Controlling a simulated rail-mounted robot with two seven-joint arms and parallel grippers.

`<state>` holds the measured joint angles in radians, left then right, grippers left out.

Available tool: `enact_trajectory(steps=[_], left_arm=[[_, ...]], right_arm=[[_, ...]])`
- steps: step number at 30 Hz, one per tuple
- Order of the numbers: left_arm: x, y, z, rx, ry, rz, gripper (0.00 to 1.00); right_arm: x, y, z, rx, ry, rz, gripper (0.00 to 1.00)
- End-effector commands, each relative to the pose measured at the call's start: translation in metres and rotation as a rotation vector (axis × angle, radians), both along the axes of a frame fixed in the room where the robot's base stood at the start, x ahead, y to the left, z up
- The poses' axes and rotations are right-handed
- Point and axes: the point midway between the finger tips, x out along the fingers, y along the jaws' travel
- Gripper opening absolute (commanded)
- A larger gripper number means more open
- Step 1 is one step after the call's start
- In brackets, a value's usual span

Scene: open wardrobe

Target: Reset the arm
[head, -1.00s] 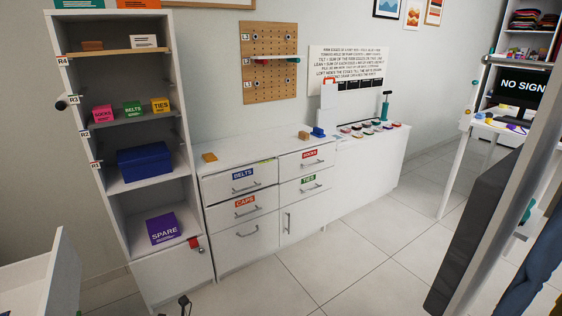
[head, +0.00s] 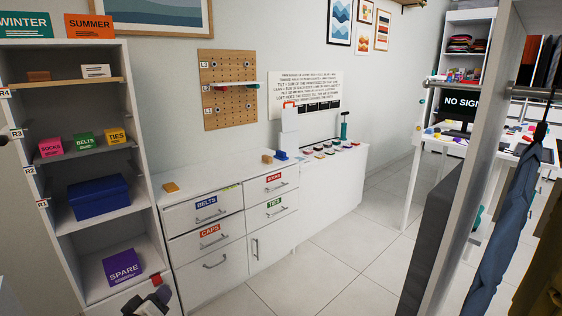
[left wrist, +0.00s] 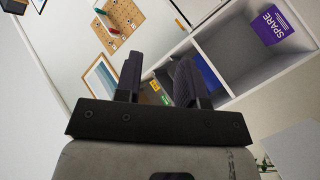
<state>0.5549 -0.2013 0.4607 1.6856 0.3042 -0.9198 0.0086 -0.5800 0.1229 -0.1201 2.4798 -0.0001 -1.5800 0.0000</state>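My left gripper (head: 150,302) shows at the bottom of the head view, in front of the lower part of the shelf unit. In the left wrist view the left gripper (left wrist: 160,75) has its two dark fingers apart, with nothing held between them. The shelf unit with the purple SPARE box (left wrist: 270,25) lies beyond the fingers there. My right gripper is in neither view.
The white shelf unit (head: 106,70) stands at left with the SPARE box (head: 122,266) and a blue box (head: 99,196). A drawer cabinet (head: 212,280) stands beside it. A grey upright panel (head: 440,225) stands at right. The tiled floor (head: 335,265) between is clear.

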Motion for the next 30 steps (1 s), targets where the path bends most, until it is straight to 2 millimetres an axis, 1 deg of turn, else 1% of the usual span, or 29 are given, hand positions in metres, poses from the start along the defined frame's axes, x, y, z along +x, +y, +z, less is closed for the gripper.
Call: enact_trajectory(steps=[1,2,5,6,8,9,12,14,15,16,17,18,19,22,25,30], left_arm=[[-0.018,-0.005,0.009,0.07,0.064,-0.041,0.36],[-0.029,-0.01,0.01,0.11,0.107,-0.066,0.36],[-0.075,-0.022,0.014,0.248,0.26,-0.131,0.36],[-0.098,-0.028,0.014,0.305,0.324,-0.152,0.36],[-0.133,-0.035,0.015,0.385,0.408,-0.175,0.36],[-0.156,-0.04,0.015,0.435,0.45,-0.188,0.36],[-0.205,-0.053,0.019,0.539,0.498,-0.21,0.36],[-0.231,-0.062,0.021,0.589,0.51,-0.233,0.36],[-0.249,-0.068,0.021,0.616,0.522,-0.255,0.36],[-0.263,-0.073,0.02,0.633,0.535,-0.277,0.36],[-0.276,-0.078,0.018,0.646,0.551,-0.302,0.36],[-0.294,-0.084,0.013,0.66,0.577,-0.336,0.36],[-0.306,-0.088,0.009,0.668,0.6,-0.361,0.36],[-0.344,-0.095,-0.01,0.681,0.692,-0.433,0.36],[-0.376,-0.097,-0.025,0.685,0.776,-0.484,0.36],[-0.426,-0.092,-0.039,0.678,0.901,-0.536,0.36]], right_arm=[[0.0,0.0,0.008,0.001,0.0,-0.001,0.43],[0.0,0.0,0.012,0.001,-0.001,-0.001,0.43],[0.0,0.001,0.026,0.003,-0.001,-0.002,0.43],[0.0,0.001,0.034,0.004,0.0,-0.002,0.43],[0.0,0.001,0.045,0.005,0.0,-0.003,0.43],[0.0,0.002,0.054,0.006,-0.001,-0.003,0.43],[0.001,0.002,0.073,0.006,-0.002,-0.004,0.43],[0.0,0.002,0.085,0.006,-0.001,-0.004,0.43],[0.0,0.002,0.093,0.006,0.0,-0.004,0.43],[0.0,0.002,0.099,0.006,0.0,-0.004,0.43],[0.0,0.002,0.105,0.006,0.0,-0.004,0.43],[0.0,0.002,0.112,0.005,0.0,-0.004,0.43],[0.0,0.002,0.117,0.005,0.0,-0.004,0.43],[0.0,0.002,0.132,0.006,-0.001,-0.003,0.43],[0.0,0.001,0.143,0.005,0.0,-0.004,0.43],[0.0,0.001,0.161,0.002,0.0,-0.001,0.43]])
